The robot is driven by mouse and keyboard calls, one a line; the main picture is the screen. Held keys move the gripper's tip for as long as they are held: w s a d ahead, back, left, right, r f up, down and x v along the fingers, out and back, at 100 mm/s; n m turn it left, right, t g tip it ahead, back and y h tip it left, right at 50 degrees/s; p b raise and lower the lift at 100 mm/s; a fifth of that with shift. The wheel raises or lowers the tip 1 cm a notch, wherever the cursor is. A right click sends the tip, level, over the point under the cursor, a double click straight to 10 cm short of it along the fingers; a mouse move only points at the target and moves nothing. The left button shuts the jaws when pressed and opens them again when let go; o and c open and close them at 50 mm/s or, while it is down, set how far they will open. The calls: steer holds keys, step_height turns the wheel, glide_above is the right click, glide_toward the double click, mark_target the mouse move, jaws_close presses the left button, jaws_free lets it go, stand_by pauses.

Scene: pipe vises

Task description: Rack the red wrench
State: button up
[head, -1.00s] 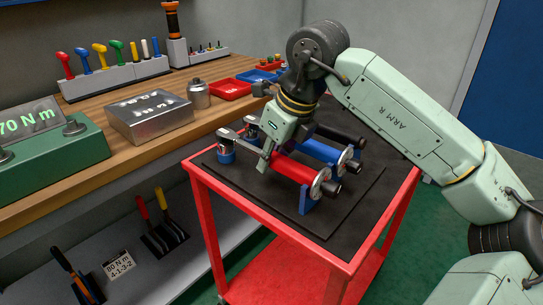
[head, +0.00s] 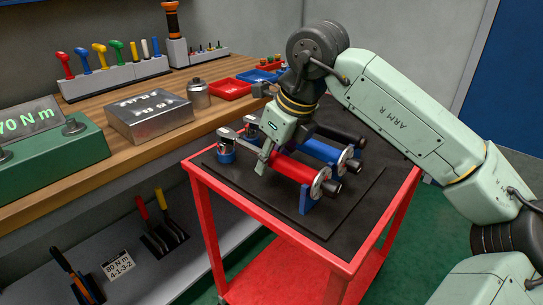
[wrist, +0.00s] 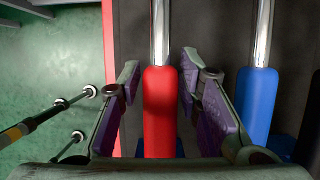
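The red wrench (head: 293,167) lies across blue supports on the dark mat of the red cart, its metal head toward the bench. My gripper (head: 264,163) is down over the wrench, near the head end of its red handle. In the wrist view, the purple-padded fingers of my gripper (wrist: 160,80) stand open on both sides of the red handle (wrist: 160,125), with gaps left and right. The metal shaft runs away from the handle between the fingertips.
A blue wrench (head: 322,150) lies parallel, close by the right finger, with a black one (head: 340,132) beyond. The bench (head: 180,135) carries a green tester (head: 60,150) and a metal box (head: 150,115). Tools and an "80 N m 4-1-3-2" card (head: 118,265) are on the lower shelf.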

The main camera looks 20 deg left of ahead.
steer(key=shift+o, duration=1.4)
steer(key=shift+r, duration=0.1)
steer(key=v, duration=1.2)
